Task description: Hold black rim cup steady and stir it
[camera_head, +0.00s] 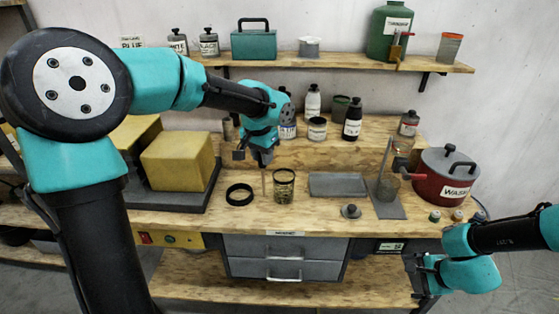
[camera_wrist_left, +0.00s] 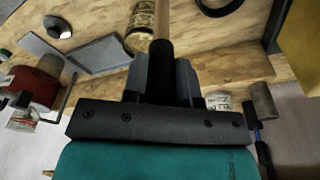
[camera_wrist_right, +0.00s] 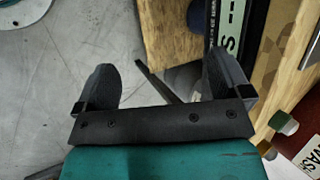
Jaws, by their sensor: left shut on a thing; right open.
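The black rim cup (camera_head: 284,192), a clear cup with brownish-gold patterned contents, stands upright on the wooden bench; it also shows in the left wrist view (camera_wrist_left: 138,32). My left gripper (camera_head: 260,158) is shut on a stirring stick (camera_head: 264,183) with a black grip and a wooden shaft (camera_wrist_left: 161,20). The stick points down just left of the cup, apparently outside it. My right gripper (camera_head: 420,268) is open and empty, low at the right by the bench's front edge. The right wrist view shows nothing between its fingers (camera_wrist_right: 160,85) but floor and dark bars behind.
A black ring (camera_head: 239,203) lies left of the cup. A grey tray (camera_head: 338,185), a small knobbed lid (camera_head: 350,211), a stand with a beaker (camera_head: 388,188) and a red pot (camera_head: 443,190) are to the right. Yellow blocks (camera_head: 180,162) stand left.

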